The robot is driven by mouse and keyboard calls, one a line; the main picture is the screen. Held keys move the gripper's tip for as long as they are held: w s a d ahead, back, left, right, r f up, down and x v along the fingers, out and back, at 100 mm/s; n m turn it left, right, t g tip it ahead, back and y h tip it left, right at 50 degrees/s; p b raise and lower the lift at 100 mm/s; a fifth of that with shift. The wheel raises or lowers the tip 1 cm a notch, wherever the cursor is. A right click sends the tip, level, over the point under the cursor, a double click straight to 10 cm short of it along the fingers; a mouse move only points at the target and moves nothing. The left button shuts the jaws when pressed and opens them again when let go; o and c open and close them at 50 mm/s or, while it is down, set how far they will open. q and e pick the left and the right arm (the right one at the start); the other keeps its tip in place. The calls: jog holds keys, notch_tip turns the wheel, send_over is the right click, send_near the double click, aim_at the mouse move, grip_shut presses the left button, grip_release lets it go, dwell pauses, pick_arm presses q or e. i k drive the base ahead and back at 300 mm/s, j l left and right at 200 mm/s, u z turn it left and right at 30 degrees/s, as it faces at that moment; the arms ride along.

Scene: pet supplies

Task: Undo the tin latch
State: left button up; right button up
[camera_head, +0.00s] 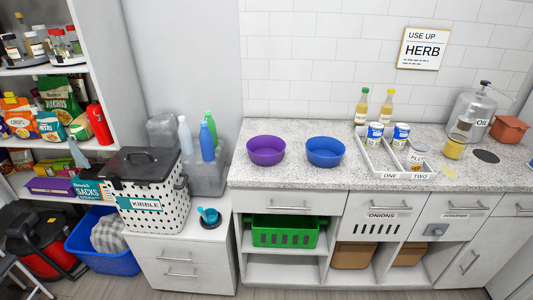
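A white tin with black dots and a label reading KIBBLE (150,205) stands on the low white drawer unit at the left. Its black lid (142,165) lies flat on top and looks closed, with a dark handle on it. A latch is too small to make out clearly. Neither of my grippers is in view.
A teal scoop in a dark holder (209,217) stands right of the tin, with grey bins and bottles (206,140) behind. Left is a blue basket (92,240) with cloth. The speckled counter (300,176) holds a purple bowl (266,150) and a blue bowl (325,151).

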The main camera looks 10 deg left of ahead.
aim_at(112, 175)
jog(key=u, duration=1.4)
jog(key=i+l+u, duration=0.5)
jog(key=i, duration=0.15)
